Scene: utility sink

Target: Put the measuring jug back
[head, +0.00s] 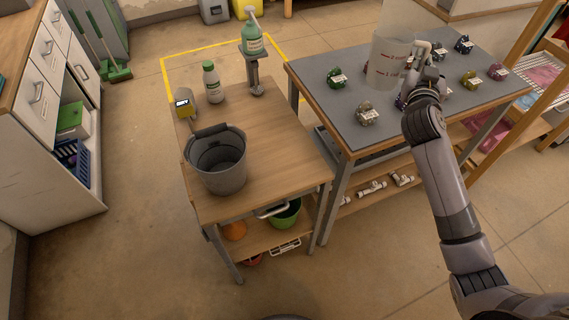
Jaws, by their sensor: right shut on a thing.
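The measuring jug (388,62) is a translucent white jug with red markings, in the head view above the grey-topped table (310,82) at the right. My right gripper (424,62) is shut on it at its right side, where the handle is. The jug looks upright. It hides part of the tabletop, and I cannot tell whether its base touches the table. My left gripper is not in view.
Several small coloured labelled items, such as a green one (336,77) and a yellow one (470,80), surround the jug. A wooden table (265,150) at the left holds a grey bucket (219,162), a white bottle (212,82) and a green pump bottle (252,42).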

